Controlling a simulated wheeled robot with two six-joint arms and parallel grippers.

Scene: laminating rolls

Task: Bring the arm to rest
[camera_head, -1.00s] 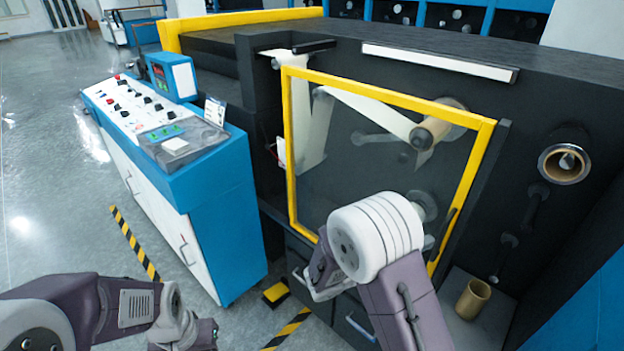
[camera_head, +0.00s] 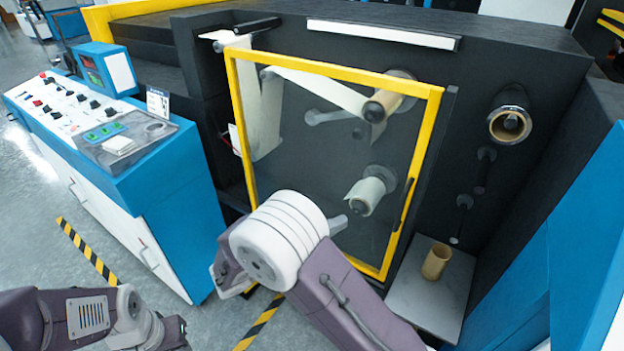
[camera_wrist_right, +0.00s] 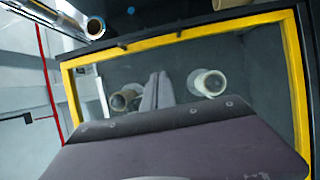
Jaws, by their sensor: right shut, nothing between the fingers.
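My right arm (camera_head: 330,285) comes in from the bottom of the head view, its white round joint (camera_head: 275,240) before the lower left of the yellow-framed clear door (camera_head: 440,130). This joint hides most of the right gripper there. In the right wrist view the fingers of my right gripper (camera_wrist_right: 158,90) lie together, empty, pointing toward the yellow frame (camera_wrist_right: 180,32). My left arm (camera_head: 85,315) is folded at the lower left; its gripper does not show.
Behind the door are an upper roll (camera_head: 382,105) with white web and a lower roll (camera_head: 366,195). A blue-white control console (camera_head: 165,200) stands left. A cardboard core (camera_head: 437,262) stands on a grey shelf (camera_head: 425,305) at right. Striped tape (camera_head: 88,250) marks the floor.

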